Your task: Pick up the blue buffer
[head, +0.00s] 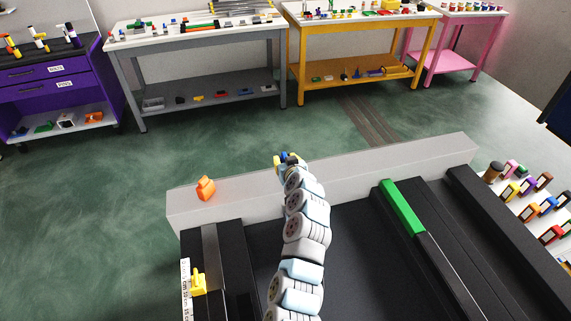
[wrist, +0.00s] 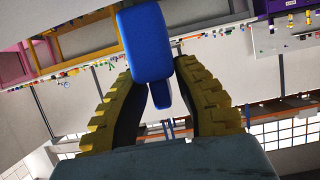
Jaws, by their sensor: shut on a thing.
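The blue buffer (wrist: 147,45) is a rounded blue block with a narrower blue part below it, between the fingers in the wrist view. My gripper (wrist: 156,78) has yellow ribbed fingers shut on it from both sides. The buffer is held up, clear of any surface in the wrist view. In the head view my gripper (head: 291,161) is at the far end of my arm, over the grey ledge; the buffer is small there and mostly hidden.
An orange block (head: 205,188) stands on the grey ledge (head: 400,158). A green piece (head: 403,205) lies on a black rail at right, and a yellow piece (head: 198,281) sits at left. A white rack at right holds several coloured items. Loaded tables stand behind open green floor.

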